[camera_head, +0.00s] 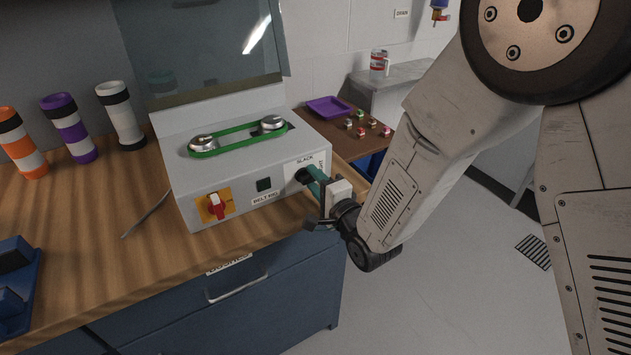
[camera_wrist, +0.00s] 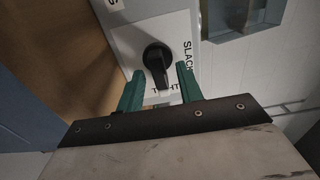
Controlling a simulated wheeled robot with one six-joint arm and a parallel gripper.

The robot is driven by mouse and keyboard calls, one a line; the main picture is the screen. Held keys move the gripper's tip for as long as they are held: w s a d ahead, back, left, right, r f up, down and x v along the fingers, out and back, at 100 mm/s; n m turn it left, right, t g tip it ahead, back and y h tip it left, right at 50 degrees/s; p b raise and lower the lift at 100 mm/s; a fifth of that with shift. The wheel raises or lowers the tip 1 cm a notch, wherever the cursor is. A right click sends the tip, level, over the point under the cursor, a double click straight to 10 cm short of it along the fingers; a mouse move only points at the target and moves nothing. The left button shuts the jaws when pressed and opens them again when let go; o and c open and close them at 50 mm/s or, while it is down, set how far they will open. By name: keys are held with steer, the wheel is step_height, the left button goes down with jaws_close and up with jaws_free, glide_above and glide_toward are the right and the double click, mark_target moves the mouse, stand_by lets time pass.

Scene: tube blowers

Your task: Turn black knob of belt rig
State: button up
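The belt rig (camera_head: 245,165) is a grey box on the wooden bench with a green belt over two metal pulleys. Its black knob (camera_wrist: 157,58) sits on a white label reading SLACK on the right and, partly covered, what looks like TIGHT at the bottom. The knob's pointer is aimed at the bottom in the wrist view, toward that lower word. My gripper (camera_wrist: 159,72) is open, with its teal fingertips on either side of the knob and gaps showing to both. In the head view my gripper (camera_head: 311,178) is at the rig's front right and partly hides the knob.
A red switch (camera_head: 215,206) on a yellow plate and a small dark green button or lamp (camera_head: 264,184) are left of the knob. A screwdriver-like thin tool (camera_head: 146,214) lies left of the rig. Striped tubes (camera_head: 68,127) stand at the back left. A purple tray (camera_head: 329,108) is behind right.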

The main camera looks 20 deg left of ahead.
jaws_close()
steer(key=shift+n, duration=0.3)
steer(key=n, duration=0.3)
steer(key=shift+r+n, duration=0.25)
steer(key=shift+n, duration=0.05)
steer(key=n, duration=0.4)
steer(key=shift+s+a+r+n, duration=0.15)
steer(key=shift+r+n, duration=0.1)
steer(key=shift+n, duration=0.05)
steer(key=n, duration=0.4)
steer(key=shift+s+a+r+n, duration=0.1)
steer(key=shift+s+a+n, duration=0.05)
steer(key=shift+n, duration=0.15)
steer(key=shift+s+a+n, duration=0.1)
steer(key=shift+n, duration=1)
steer(key=shift+s+a+n, duration=0.1)
steer(key=shift+n, duration=1)
